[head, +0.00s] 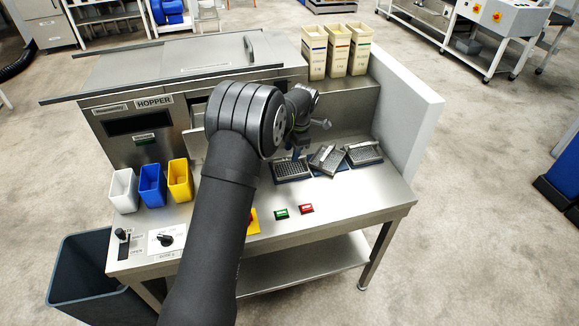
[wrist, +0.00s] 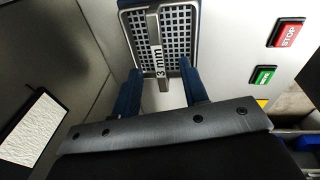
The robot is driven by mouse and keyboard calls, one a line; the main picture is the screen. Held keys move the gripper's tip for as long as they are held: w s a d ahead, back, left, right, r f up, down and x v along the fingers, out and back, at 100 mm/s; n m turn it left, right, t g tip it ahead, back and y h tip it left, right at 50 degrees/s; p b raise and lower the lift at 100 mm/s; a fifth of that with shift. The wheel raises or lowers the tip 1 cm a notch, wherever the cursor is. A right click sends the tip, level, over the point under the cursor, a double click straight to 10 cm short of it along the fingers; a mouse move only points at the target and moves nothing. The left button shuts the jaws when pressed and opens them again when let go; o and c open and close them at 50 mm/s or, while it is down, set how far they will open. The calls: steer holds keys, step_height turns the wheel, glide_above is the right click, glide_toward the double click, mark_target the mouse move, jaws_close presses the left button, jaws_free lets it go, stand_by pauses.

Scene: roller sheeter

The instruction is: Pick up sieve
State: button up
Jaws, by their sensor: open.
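Three flat sieves with dark perforated plates lie on the right part of the steel table in the head view: a left sieve (head: 292,170), a middle sieve (head: 327,160), tilted, and a right sieve (head: 364,153). My gripper (head: 298,152) is over the left sieve, partly hidden by my arm. In the wrist view, a sieve (wrist: 177,42) with a grid of holes and a "3 mm" label fills the top. My gripper (wrist: 161,72) is open, its two blue fingers on either side of the sieve's narrow handle. Whether they touch it, I cannot tell.
A hopper machine (head: 140,130) stands at the back left. White (head: 123,190), blue (head: 152,184) and yellow (head: 180,180) bins stand left. Green (head: 281,213) and red (head: 306,209) buttons are at the front. Tall bins (head: 337,50) stand behind; a white side panel (head: 415,120) bounds the right.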

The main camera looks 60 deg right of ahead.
mark_target(290, 158)
steer(key=f, duration=0.3)
steer(key=shift+w+f, duration=0.25)
steer(key=shift+w, duration=0.15)
jaws_close()
